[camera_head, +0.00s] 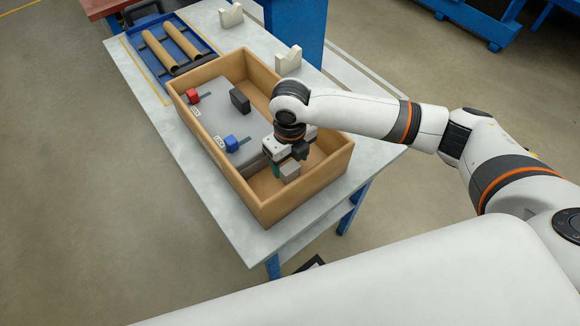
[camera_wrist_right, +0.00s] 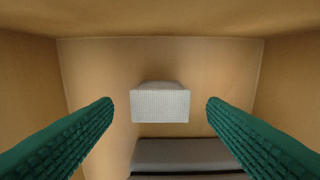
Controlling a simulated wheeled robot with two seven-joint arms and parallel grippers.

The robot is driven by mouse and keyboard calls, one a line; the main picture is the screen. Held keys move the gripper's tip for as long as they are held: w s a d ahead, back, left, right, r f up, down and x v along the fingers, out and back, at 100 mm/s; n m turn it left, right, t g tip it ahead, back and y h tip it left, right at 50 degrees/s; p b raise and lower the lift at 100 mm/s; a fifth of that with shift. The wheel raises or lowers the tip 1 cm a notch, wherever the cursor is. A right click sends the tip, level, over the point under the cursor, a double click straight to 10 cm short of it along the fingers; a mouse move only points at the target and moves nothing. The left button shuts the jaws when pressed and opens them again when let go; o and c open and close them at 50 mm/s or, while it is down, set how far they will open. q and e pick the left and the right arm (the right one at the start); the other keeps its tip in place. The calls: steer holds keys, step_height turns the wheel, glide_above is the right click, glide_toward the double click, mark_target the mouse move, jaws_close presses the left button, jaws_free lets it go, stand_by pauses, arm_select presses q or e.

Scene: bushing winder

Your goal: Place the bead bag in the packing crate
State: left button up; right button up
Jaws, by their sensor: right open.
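The packing crate (camera_head: 300,205) is an open tan box on the table. A small pale grey block-like item, which I take for the bead bag (camera_head: 290,171), is inside the crate at its near end. In the right wrist view the bag (camera_wrist_right: 160,104) shows as a pale, finely textured block between the two green fingers, with a visible gap on each side. My right gripper (camera_head: 283,168) reaches down into the crate, open, right at the bag. I cannot tell whether the bag rests fully on the crate floor. My left gripper is not in view.
A grey slab (camera_head: 213,115) fills much of the crate, carrying a red clamp (camera_head: 193,96), a blue clamp (camera_head: 231,143) and a black block (camera_head: 240,100). A blue tray (camera_head: 134,48) with brown tubes (camera_head: 182,38) lies behind. Cream V-blocks (camera_head: 289,60) stand at the table's right.

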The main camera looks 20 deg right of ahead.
mark_target(290, 168)
step_height(290, 168, up, 8)
stand_by(0.7)
